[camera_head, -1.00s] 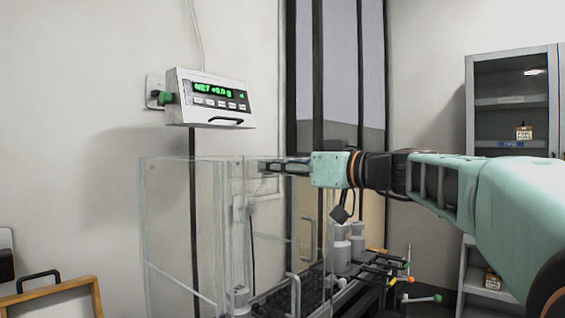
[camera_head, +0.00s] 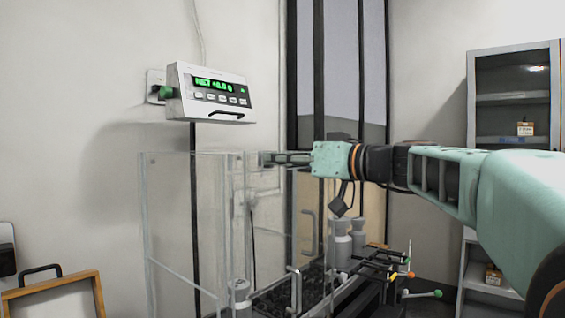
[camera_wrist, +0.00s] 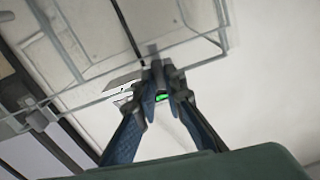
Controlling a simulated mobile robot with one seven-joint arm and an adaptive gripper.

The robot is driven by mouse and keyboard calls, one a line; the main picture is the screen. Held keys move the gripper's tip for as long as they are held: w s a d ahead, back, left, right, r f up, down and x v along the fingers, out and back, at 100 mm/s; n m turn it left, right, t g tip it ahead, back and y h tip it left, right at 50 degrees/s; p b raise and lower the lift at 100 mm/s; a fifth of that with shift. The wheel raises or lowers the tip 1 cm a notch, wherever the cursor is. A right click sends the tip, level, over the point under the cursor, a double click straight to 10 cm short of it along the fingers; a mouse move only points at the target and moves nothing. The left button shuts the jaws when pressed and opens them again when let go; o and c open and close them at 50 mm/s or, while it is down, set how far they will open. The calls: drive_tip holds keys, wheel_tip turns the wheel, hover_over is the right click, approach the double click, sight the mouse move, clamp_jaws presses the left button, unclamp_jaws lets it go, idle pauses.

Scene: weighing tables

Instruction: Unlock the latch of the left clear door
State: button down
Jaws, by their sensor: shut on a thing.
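The clear doors form a tall transparent enclosure (camera_head: 170,215) in the left middle of the head view. My gripper (camera_head: 264,159) reaches in from the right at the enclosure's top edge. In the wrist view my gripper (camera_wrist: 160,82) has its fingers closed together on the small latch (camera_wrist: 153,49) at a clear panel's edge. The fingertips hide most of the latch, so I cannot tell whether it is locked. A silver door handle (camera_head: 296,290) stands upright low on the front.
A scale display (camera_head: 212,93) with green digits hangs on the wall above the enclosure. Grey weights (camera_head: 340,245) and a rack of coloured-tipped rods (camera_head: 385,266) stand at right. A wooden-framed tray (camera_head: 55,290) is at lower left. A cabinet (camera_head: 510,95) stands at far right.

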drive_tip(key=shift+w+d+f+m+p, duration=0.1)
drive_tip(key=shift+m+p, duration=0.35)
drive_tip(key=shift+m, duration=3.65)
drive_tip(key=shift+w+m+p, duration=0.1)
drive_tip(key=shift+m+p, duration=0.3)
drive_tip(key=shift+m, duration=3.7)
drive_tip(key=c, duration=2)
unclamp_jaws()
drive_tip(key=shift+s+d, duration=0.1)
drive_tip(key=v, duration=1.2)
drive_tip(key=shift+f, duration=0.15)
